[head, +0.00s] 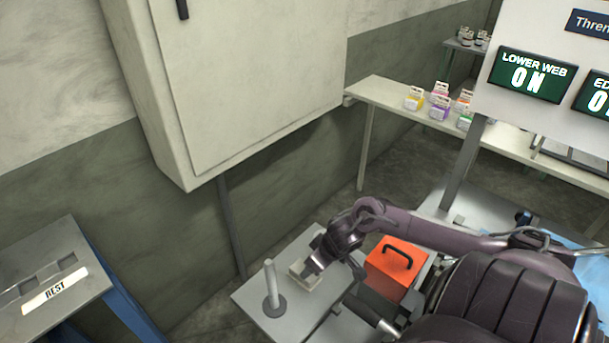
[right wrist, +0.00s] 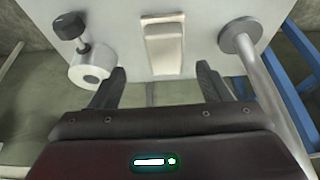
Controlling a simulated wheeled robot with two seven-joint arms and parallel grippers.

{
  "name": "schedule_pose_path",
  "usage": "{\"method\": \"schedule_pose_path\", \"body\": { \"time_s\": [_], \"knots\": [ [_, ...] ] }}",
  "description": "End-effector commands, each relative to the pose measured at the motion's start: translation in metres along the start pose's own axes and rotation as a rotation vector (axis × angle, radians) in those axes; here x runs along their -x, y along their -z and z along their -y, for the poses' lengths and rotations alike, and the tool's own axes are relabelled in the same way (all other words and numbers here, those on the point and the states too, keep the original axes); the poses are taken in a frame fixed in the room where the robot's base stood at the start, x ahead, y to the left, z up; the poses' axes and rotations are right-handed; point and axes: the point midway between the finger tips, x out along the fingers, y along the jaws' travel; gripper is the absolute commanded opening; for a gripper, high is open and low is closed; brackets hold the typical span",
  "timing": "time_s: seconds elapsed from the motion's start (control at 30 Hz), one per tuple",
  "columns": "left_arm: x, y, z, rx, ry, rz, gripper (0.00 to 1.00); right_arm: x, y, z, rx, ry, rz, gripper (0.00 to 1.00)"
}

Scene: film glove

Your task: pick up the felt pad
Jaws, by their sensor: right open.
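A small pale beige block (right wrist: 163,45), which looks like the felt pad, lies on a light grey side table (right wrist: 200,12). In the head view it shows as a pale block (head: 313,286), partly covered by my gripper. My right gripper (right wrist: 162,73) is open and empty. In the right wrist view its two fingers stand apart, one to each side of the pad's near end; I cannot tell the height gap. In the head view the right gripper (head: 310,270) is over the block. My left gripper is not in view.
An upright post on a round base (head: 272,290) stands close to the pad; its disc (right wrist: 238,36) shows in the right wrist view. A white roll (right wrist: 91,66) and black knob (right wrist: 69,26) are on the other side. An orange box (head: 396,266) stands beside the table.

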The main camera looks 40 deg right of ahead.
Motion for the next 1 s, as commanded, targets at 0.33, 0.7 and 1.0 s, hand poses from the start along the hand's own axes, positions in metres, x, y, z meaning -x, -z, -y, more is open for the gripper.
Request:
{"method": "schedule_pose_path", "body": {
  "time_s": [0.33,0.7,1.0],
  "knots": [
    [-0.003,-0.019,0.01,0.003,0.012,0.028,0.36,-0.04,0.006,0.003,-0.006,0.003,-0.001,0.71],
    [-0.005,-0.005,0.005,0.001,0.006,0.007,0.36,-0.074,0.007,0.004,-0.001,0.0,0.0,0.71],
    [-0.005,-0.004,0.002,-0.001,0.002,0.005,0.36,-0.073,0.007,0.003,-0.001,0.0,0.001,0.5]
  ]
}}
